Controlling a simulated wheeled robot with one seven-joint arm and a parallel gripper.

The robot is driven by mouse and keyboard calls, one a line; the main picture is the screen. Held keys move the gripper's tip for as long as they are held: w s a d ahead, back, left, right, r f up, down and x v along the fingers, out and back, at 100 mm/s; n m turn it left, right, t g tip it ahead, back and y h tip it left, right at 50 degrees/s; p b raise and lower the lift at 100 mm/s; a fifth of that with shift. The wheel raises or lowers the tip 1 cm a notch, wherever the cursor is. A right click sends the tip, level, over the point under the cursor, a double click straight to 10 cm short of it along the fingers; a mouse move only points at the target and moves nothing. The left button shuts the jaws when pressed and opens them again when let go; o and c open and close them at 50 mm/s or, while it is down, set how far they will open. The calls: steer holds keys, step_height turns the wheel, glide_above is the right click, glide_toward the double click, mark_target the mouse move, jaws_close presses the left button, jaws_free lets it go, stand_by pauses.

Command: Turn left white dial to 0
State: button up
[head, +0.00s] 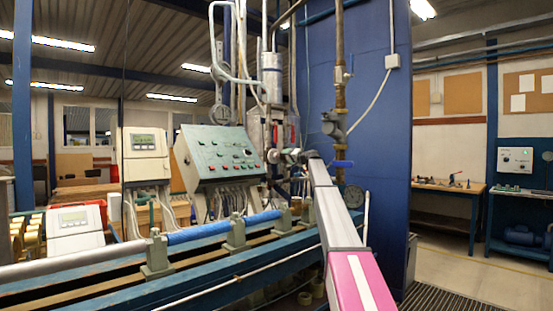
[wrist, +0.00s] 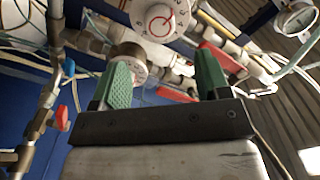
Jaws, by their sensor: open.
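My gripper (wrist: 166,72) shows in the wrist view with its two green fingers spread wide and nothing between them. A large white dial (wrist: 174,24) with red markings and a red ring is at the top, beyond the fingertips. A second, smaller whitish dial (wrist: 129,54) is beside the left finger, which partly hides it. I cannot tell which of the two is the left white dial, nor read their settings surely. In the head view my arm reaches up to the pipework, and my gripper (head: 310,156) is small beside the valves there.
Pipes and a red-handled lever (wrist: 222,58) are close to the right finger. A round gauge (wrist: 296,18) is at the top right. In the head view a green control panel (head: 222,152) stands left of the pipework, above the blue bench rail (head: 205,256).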

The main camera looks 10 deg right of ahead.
mark_target(278, 156)
steer(key=x, duration=0.9)
steer(key=shift+w+a, duration=0.15)
steer(key=shift+w, duration=0.05)
steer(key=shift+c, duration=0.3)
steer(key=c, duration=0.9)
